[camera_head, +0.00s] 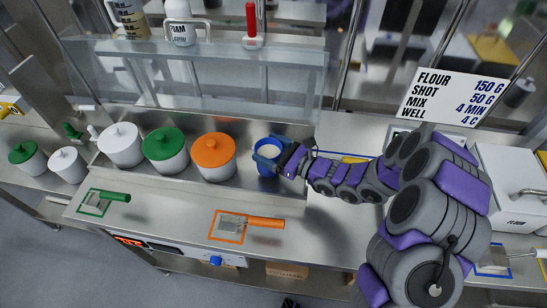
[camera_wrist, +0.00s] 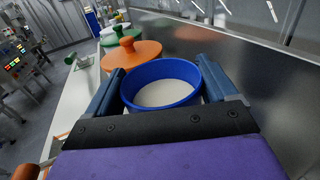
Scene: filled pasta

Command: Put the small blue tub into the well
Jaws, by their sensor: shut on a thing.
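The small blue tub (camera_wrist: 163,72) has a blue rim and a pale inside, and stands upright between the two fingers of my gripper (camera_wrist: 160,90) in the wrist view. My gripper is shut on it from either side. In the head view the tub (camera_head: 267,151) is at the right end of the row of lidded tubs, over the steel well (camera_head: 285,190), with my gripper (camera_head: 272,158) reaching it from the right. I cannot tell whether the tub's base touches the well floor.
An orange-lidded tub (camera_head: 213,152) stands close to the left of the blue tub. Green-lidded (camera_head: 165,146) and white-lidded (camera_head: 120,140) tubs stand farther left. Scrapers lie on the front counter, one with an orange handle (camera_head: 265,223). A glass guard (camera_head: 200,80) rises behind the well.

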